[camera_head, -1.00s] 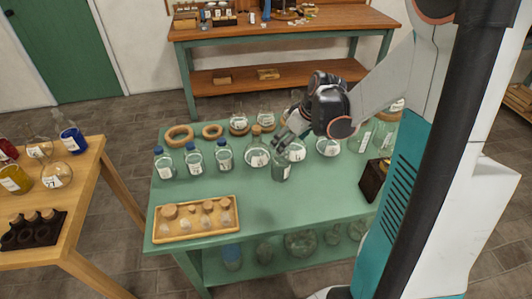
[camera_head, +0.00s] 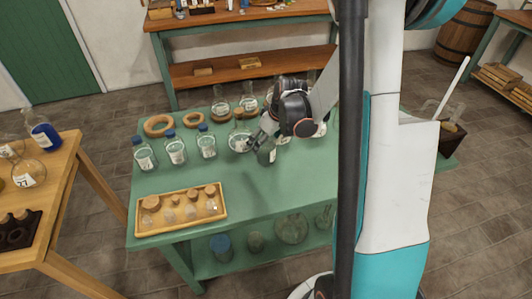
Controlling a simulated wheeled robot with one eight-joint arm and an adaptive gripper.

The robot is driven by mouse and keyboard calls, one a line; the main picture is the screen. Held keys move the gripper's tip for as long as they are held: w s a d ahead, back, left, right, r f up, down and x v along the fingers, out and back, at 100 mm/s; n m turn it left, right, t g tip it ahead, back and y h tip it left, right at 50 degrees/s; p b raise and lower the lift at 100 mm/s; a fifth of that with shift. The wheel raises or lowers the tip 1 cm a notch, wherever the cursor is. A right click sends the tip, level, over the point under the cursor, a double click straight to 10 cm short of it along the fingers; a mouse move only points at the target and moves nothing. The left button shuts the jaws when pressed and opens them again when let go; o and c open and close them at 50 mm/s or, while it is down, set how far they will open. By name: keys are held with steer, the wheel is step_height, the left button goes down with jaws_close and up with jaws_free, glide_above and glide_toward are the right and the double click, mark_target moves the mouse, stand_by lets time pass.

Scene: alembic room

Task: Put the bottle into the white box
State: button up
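Three clear bottles with blue caps and white labels stand upright on the green table (camera_head: 240,190): left (camera_head: 145,158), middle (camera_head: 176,152) and right (camera_head: 206,146). My gripper (camera_head: 258,141) is low over the table, close by a small greenish labelled vessel (camera_head: 267,154) and right of a round flask (camera_head: 240,143). I cannot tell whether it touches the vessel, or whether its fingers are open or shut. The three blue-capped bottles stand apart from it. I see no white box in view. My own column hides part of the table's right side.
A wooden tray (camera_head: 180,224) with corked flasks lies at the table's front left. Cork rings (camera_head: 158,125) and more flasks stand at the back. A dark box (camera_head: 452,138) is at the far right. A wooden table (camera_head: 62,200) stands at left.

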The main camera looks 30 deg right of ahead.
steer(key=shift+x, duration=1.15)
steer(key=shift+r, duration=0.1)
steer(key=c, duration=1.6)
steer(key=shift+r, duration=0.1)
